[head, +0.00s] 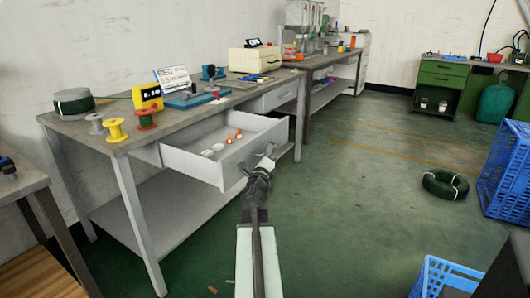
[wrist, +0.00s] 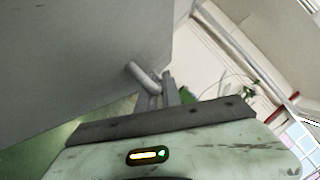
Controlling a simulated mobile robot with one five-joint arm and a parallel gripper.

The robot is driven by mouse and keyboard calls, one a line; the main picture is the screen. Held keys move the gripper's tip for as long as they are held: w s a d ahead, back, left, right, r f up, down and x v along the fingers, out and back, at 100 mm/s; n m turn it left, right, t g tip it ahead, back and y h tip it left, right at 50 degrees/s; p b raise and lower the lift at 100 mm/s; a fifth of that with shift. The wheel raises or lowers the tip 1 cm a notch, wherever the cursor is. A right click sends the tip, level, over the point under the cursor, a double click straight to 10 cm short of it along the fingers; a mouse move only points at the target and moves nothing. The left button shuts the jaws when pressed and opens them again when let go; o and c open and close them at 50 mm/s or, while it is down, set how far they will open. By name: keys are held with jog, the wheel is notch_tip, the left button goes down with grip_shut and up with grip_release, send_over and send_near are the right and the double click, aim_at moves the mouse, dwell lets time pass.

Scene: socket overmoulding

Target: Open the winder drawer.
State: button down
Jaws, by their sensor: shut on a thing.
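The winder drawer (head: 190,166) is pulled well out from under the long grey bench on the left in the head view. Small white and orange parts (head: 228,138) lie inside it. My gripper (head: 266,158) is at the drawer's front panel. In the wrist view the grey front panel (wrist: 80,60) fills the left side, and a grey handle (wrist: 143,76) sticks out from it. My gripper (wrist: 158,92) is shut on this handle. The fingers partly hide the handle, and its far end is out of sight.
A second drawer (head: 280,96) is farther along. Blue crates (head: 506,180) and a dark green coil (head: 445,185) are on the floor at right. Open green floor lies between.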

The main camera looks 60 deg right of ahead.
jog(key=c, duration=1.8)
grip_release()
jog(key=shift+w, duration=0.1)
